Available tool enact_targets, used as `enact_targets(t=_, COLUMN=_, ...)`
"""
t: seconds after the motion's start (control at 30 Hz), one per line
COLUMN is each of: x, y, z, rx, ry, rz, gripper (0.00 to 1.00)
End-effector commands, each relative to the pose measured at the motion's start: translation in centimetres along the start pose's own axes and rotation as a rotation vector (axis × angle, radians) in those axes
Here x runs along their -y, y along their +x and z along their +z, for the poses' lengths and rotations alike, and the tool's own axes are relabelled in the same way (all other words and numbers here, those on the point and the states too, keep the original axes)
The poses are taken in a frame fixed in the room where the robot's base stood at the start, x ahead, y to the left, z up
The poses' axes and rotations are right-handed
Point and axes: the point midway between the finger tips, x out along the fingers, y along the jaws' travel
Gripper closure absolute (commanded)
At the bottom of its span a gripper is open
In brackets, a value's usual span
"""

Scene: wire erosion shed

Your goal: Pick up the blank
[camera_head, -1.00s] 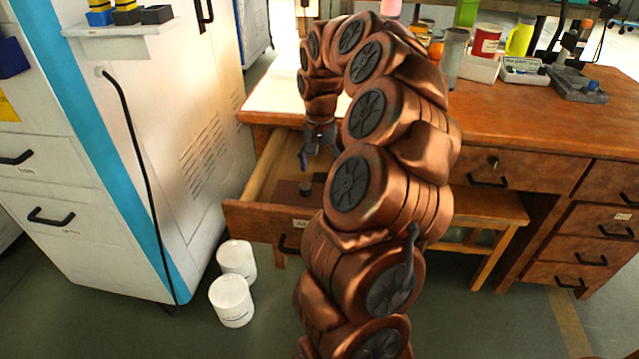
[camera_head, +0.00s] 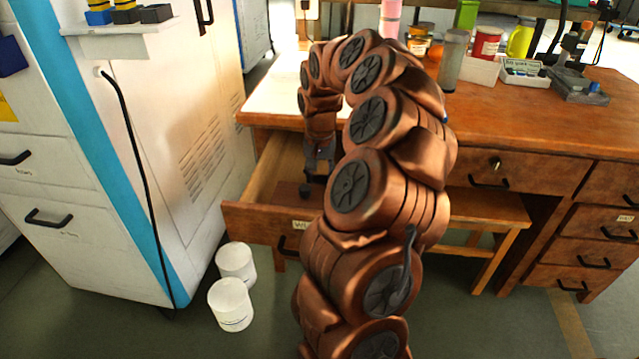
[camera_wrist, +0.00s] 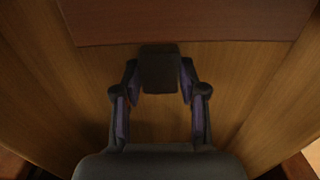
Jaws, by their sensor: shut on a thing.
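The blank (camera_wrist: 160,68) is a small dark grey block between my fingertips in the wrist view. It also shows in the head view as a small dark piece (camera_head: 305,190) inside the open drawer. My gripper (camera_wrist: 161,84) is shut on the blank, with one finger against each side. In the head view my gripper (camera_head: 317,170) reaches down into the drawer (camera_head: 255,220), which is pulled out below the desk top. My own arm hides the drawer's right part. I cannot tell whether the blank touches the drawer bottom.
A reddish-brown flat panel (camera_wrist: 180,22) lies beyond the blank in the wrist view. The desk (camera_head: 530,125) stands over the drawer, with bottles and tools at its back. A white cabinet (camera_head: 180,150) stands left, and two white tubs (camera_head: 231,305) are on the floor.

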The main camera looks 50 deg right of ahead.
Motion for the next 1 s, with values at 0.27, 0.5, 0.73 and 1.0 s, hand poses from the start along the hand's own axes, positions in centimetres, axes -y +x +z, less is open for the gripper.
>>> enact_targets(t=0.27, x=0.0, y=0.0, z=0.0, rx=0.000, ry=0.000, rz=0.000, gripper=1.00)
enact_targets(t=0.5, x=0.0, y=-0.1, z=0.0, rx=0.000, ry=0.000, rz=0.000, gripper=1.00)
enact_targets(t=0.73, x=0.0, y=-2.2, z=-0.1, rx=-0.004, ry=0.000, rz=0.001, gripper=1.00)
enact_targets(t=1.0, x=0.0, y=-7.2, z=-0.1, rx=-0.006, ry=0.002, rz=-0.002, gripper=1.00)
